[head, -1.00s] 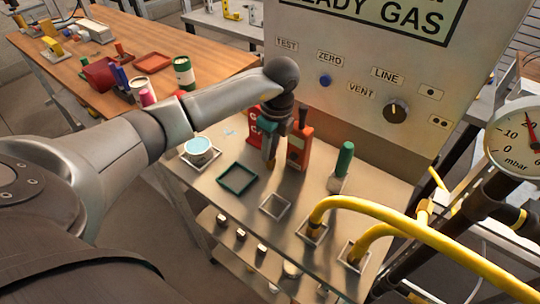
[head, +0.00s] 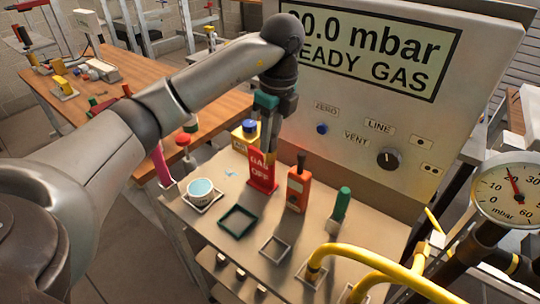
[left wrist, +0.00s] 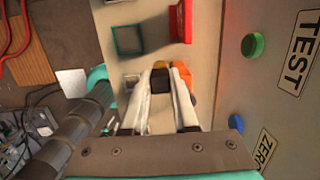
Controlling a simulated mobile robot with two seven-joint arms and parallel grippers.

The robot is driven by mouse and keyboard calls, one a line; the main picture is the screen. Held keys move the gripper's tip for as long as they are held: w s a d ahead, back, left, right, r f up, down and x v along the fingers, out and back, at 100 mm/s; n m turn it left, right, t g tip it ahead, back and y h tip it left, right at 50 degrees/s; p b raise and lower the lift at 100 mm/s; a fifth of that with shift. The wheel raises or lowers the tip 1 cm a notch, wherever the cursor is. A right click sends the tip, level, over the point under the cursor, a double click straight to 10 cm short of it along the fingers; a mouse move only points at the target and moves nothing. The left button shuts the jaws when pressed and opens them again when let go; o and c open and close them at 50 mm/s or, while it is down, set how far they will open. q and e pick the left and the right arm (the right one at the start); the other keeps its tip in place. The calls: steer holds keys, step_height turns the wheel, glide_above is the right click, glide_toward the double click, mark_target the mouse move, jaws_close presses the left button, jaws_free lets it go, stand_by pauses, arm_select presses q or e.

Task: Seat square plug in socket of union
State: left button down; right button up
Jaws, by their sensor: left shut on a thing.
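Yellow hoses (head: 372,258) end in grey square holders at the front right. A yellow fitting (head: 433,219) shows by the gauge pipe. I cannot make out the union's socket. My right gripper is out of view.
A large panel (head: 345,125) stands behind; a pressure gauge (head: 508,192) is right.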

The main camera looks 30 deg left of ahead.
arm_select(q)
steer(key=shift+r+p, duration=0.3)
steer(key=shift+r, duration=1.2)
steer(key=m, duration=0.2)
steer(key=d+m, duration=0.1)
steer(key=m, duration=0.1)
steer(key=s+m, duration=0.1)
steer(key=m, duration=0.1)
steer(key=shift+d+f+m+t, duration=0.3)
steer(key=shift+d+f, duration=0.1)
steer(key=s+d+f+n+g+b, duration=0.1)
steer(key=s+d+n, duration=0.4)
steer(key=n, duration=0.7)
steer(key=s+d+f+n+g+h+b, duration=0.1)
steer(key=s+d+f+n, duration=0.2)
steer(key=n, duration=1)
steer(key=shift+s+d, duration=1)
steer(key=shift+d, duration=0.2)
steer(key=shift+f, duration=0.15)
steer(key=shift+n, duration=0.3)
